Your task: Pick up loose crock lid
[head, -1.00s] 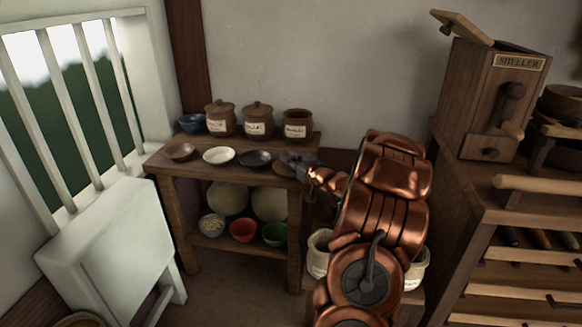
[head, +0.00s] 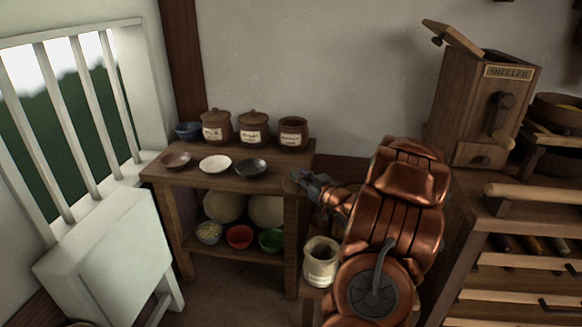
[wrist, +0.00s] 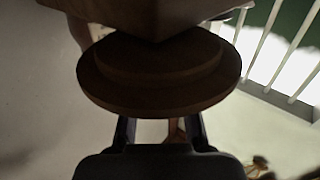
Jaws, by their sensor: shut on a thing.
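The loose crock lid (wrist: 160,95), a brown stepped disc, is between my fingers in the wrist view. My gripper (wrist: 160,130) is shut on it. In the head view my gripper (head: 308,182) is just off the right end of the wooden table (head: 230,183); the lid is too small and dark there to make out clearly. The open brown crock (head: 293,133) has no lid and stands at the table's back right. Two lidded crocks, the middle one (head: 254,127) and the left one (head: 216,126), stand beside it.
A blue bowl (head: 187,131) and brown (head: 175,160), white (head: 215,164) and black dishes (head: 251,168) are on the table. A pale crock (head: 321,262) stands low beside my arm. A sheller (head: 492,110) and a rack (head: 510,220) stand at right.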

